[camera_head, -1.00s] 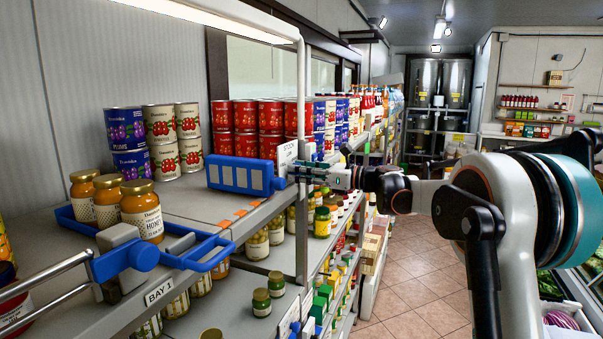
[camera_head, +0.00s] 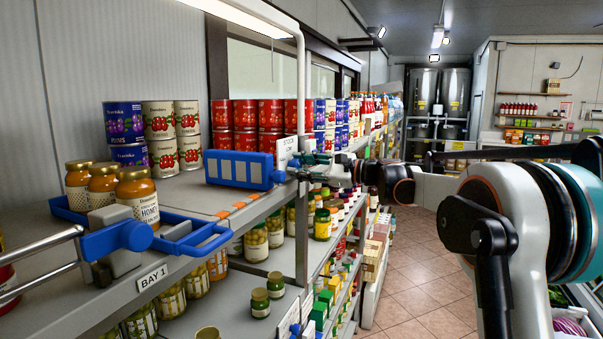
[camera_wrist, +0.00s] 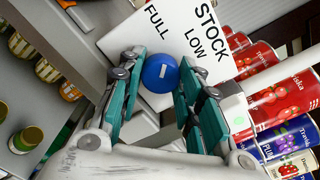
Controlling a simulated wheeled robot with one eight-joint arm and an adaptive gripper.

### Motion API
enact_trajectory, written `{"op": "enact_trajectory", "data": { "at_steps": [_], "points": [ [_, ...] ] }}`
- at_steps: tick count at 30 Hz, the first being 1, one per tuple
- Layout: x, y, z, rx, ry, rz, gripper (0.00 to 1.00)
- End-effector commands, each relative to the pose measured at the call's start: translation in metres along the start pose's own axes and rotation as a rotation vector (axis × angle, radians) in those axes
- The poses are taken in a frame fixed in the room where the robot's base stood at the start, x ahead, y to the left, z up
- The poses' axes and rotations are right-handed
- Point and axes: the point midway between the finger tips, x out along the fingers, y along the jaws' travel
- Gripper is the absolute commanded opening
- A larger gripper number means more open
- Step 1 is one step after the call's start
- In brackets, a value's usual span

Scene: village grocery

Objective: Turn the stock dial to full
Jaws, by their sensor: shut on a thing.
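The stock dial is a round blue knob (camera_wrist: 160,73) with a short white mark, on a white sign plate (camera_wrist: 190,27) lettered STOCK, LOW and FULL. In the wrist view it sits between the teal fingers of my gripper (camera_wrist: 158,86), which is shut on it. I cannot tell for sure which word the white mark points at. In the head view my gripper (camera_head: 306,167) is at the shelf edge, just below the STOCK sign (camera_head: 287,151). The knob is hidden there by my gripper.
A blue box-shaped fixture (camera_head: 240,169) stands on the shelf just left of my gripper. Red cans (camera_head: 271,115) stand behind. Jars line the lower shelf. The tiled aisle (camera_head: 411,255) is clear.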

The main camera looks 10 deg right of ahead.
Motion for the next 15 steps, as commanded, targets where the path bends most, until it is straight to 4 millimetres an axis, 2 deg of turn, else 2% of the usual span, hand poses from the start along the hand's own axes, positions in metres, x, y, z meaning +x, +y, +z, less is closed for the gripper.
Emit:
{"op": "enact_trajectory", "data": {
  "at_steps": [6, 15],
  "points": [
    [-0.0003, -0.0003, -0.0004, -0.150, 0.000, -0.001, 0.08],
    [-0.0002, -0.0008, 0.0001, -0.269, 0.000, -0.001, 0.08]
  ]
}}
